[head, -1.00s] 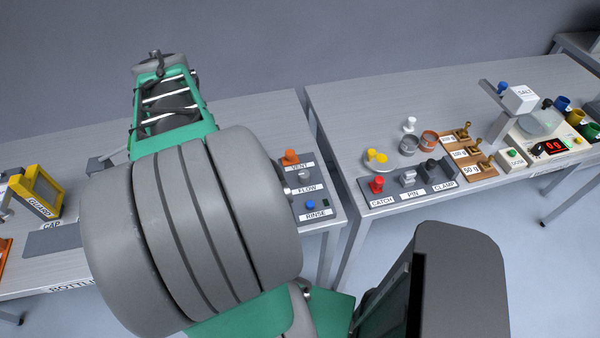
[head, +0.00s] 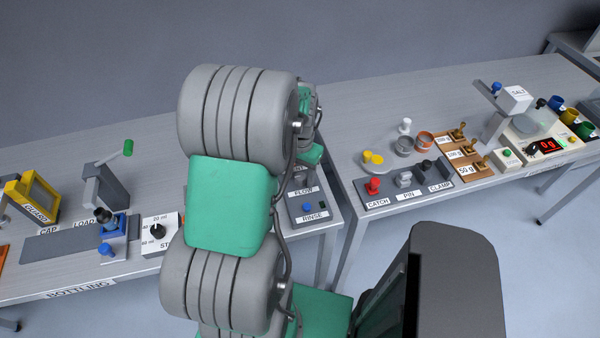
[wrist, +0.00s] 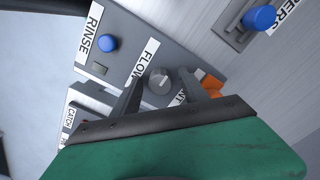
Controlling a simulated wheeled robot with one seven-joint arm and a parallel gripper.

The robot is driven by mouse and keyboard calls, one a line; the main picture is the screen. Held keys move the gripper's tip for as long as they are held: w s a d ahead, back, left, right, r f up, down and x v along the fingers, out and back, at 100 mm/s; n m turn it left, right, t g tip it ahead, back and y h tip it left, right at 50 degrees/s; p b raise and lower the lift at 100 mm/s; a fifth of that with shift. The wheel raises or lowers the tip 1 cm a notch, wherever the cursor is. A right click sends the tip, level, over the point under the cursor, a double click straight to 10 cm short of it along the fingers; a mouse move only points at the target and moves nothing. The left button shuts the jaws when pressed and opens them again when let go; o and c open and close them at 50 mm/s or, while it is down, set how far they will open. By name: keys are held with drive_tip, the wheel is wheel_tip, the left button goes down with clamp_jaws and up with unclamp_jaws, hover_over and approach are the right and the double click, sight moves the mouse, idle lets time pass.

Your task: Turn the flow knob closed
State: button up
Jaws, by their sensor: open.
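The flow knob (wrist: 160,82) is a small round grey knob with a pale mark, beside the FLOW label (wrist: 143,62) on a dark grey panel. In the wrist view, my gripper (wrist: 160,75) is open, with one finger on each side of the knob. I cannot tell whether either finger touches it. In the head view, the FLOW label (head: 303,192) shows on the panel, but my arm hides most of the gripper and the panel's far end.
The blue rinse knob (wrist: 108,43) sits on the same panel. The orange vent knob (wrist: 211,84) is close beside the right finger. Another blue knob (wrist: 259,18) stands near the top right. The CATCH, PIN and CLAMP panel (head: 408,188) is on the neighbouring table.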

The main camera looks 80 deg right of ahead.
clamp_jaws()
idle(0.5)
